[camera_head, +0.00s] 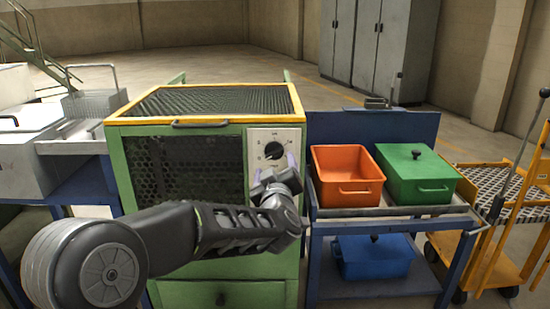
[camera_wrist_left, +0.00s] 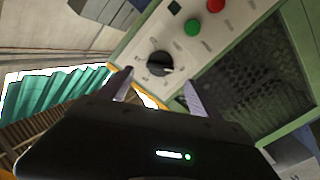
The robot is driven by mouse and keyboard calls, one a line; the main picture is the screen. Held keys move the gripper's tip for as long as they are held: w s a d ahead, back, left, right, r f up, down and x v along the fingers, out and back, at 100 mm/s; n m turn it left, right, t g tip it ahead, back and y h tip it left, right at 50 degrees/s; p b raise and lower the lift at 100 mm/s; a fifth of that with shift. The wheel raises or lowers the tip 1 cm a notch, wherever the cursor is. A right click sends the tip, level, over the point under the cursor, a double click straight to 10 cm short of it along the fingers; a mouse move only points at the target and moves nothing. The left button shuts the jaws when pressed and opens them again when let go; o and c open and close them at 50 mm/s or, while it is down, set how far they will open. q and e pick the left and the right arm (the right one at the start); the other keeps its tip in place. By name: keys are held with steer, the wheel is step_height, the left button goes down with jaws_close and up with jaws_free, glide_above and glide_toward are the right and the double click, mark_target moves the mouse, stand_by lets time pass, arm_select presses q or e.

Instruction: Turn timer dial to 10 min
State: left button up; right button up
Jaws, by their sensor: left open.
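The timer dial (camera_head: 274,151) is a black knob on the white control panel (camera_head: 288,136) at the upper right of the green furnace front. In the left wrist view the dial (camera_wrist_left: 159,64) shows above and between my fingers, with small marks around it that are too blurred to read. My left gripper (camera_head: 277,172) is in front of the panel, just below the dial in the head view. In the left wrist view its two fingers (camera_wrist_left: 158,88) are apart with nothing between them, and they look clear of the dial. My right gripper is not in view.
The furnace (camera_head: 120,170) has a mesh door, a yellow-edged top and a handle. A green button (camera_wrist_left: 193,27) and a red button (camera_wrist_left: 215,5) share the panel. To the right, a blue cart holds an orange bin (camera_head: 346,165) and a green lidded box (camera_head: 415,172).

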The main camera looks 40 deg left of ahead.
mark_target(275, 155)
arm_select(q)
steer(key=b+x, duration=0.1)
steer(key=x, duration=0.6)
steer(key=shift+c, duration=0.3)
steer(key=c, duration=1.3)
